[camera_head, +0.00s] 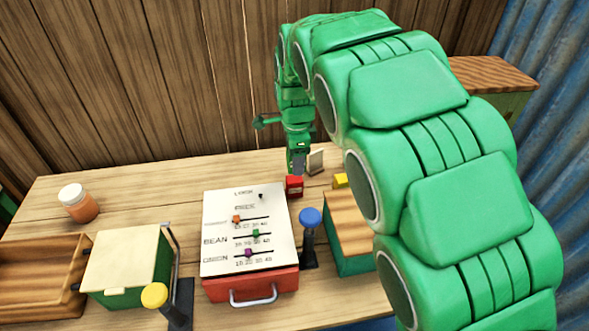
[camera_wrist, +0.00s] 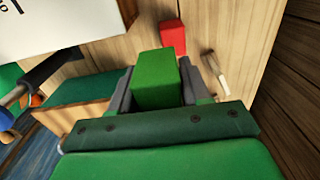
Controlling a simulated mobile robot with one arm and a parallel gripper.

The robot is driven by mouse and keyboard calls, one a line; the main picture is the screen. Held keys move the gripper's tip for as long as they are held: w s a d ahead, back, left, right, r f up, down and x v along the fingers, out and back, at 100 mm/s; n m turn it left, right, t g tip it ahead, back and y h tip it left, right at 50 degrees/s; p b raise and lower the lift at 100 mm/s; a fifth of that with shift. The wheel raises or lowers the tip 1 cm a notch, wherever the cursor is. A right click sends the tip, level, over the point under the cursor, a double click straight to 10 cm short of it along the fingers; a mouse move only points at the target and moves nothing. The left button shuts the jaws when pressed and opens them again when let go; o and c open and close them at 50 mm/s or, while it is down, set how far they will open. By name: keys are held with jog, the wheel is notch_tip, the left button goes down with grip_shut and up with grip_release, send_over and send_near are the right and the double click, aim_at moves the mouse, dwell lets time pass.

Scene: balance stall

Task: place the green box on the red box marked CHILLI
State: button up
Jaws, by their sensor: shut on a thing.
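The green box (camera_wrist: 156,80) is between the two fingers of my gripper (camera_wrist: 156,88) in the wrist view, and the gripper is shut on it. The red box (camera_head: 294,187) stands on the table just behind the white panel in the head view. In the head view my gripper (camera_head: 297,162) points down just behind the red box; I cannot make out the green box there. The CHILLI marking is too small to read.
The white slider panel (camera_head: 225,258) stands left of the red box. A blue-knobbed lever (camera_head: 310,217), a yellow block (camera_head: 340,180) and a small upright board (camera_head: 316,161) are close by. A jar (camera_head: 78,202) stands far left.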

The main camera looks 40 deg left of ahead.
aim_at(294, 179)
jog(key=shift+w+a+f, duration=0.4)
jog(key=shift+a+f, duration=0.05)
jog(key=shift+f, duration=0.25)
jog(key=shift+w+a+f, duration=0.35)
jog(key=shift+a+f, duration=0.05)
jog(key=shift+f, duration=1.85)
jog(key=shift+f, duration=0.15)
jog(key=o, duration=1.1)
notch_tip(294, 179, up, 12)
jog(key=shift+r, duration=0.2)
